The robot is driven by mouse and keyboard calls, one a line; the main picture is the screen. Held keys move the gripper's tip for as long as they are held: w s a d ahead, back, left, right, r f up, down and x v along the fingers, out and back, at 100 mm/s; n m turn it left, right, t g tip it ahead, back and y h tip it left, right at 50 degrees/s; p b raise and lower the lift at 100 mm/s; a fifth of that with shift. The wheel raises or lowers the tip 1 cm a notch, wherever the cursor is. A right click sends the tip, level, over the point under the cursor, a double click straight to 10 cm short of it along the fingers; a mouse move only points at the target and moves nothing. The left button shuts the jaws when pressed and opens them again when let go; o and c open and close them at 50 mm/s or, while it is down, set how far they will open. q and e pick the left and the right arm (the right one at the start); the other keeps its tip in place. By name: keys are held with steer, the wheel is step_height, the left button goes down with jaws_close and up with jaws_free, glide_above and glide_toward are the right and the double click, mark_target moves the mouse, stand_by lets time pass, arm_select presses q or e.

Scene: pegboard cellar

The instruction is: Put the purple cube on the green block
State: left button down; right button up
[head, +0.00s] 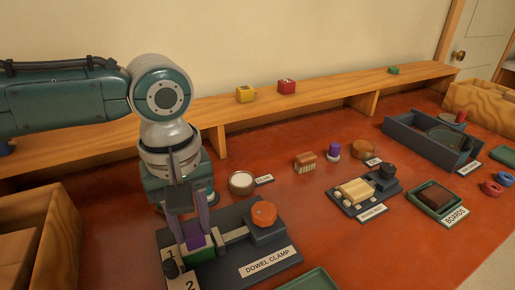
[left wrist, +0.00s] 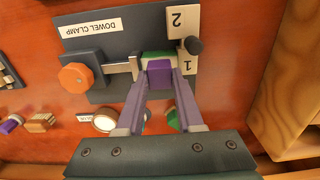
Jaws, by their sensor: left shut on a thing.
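The purple cube (head: 195,242) is between the fingertips of my left gripper (head: 196,238), which is shut on it and points down at the dowel clamp (head: 235,232). In the left wrist view the cube (left wrist: 159,74) sits between the two purple fingers (left wrist: 160,80). The green block (head: 203,255) is in the clamp, directly under the cube. In the left wrist view its green edge (left wrist: 158,55) shows just beyond the cube. The cube looks level and on or very close to the block; I cannot tell whether they touch. My right gripper is not in view.
An orange knob (head: 264,213) stands on the clamp. A round glue pot (head: 242,183) is behind it. A wooden box (head: 40,240) stands at the left. A green tray (head: 312,281) lies at the front. A raised shelf (head: 325,88) runs along the wall.

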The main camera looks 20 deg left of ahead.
arm_select(q)
steer(key=shift+f+p, duration=0.1)
steer(key=shift+p, duration=0.25)
stand_by(0.5)
steer(key=shift+c, duration=0.3)
jaws_free()
stand_by(0.5)
step_height(320, 180, up, 6)
steer(key=p, duration=0.7)
steer(key=shift+p, duration=0.4)
steer(key=shift+s, duration=0.1)
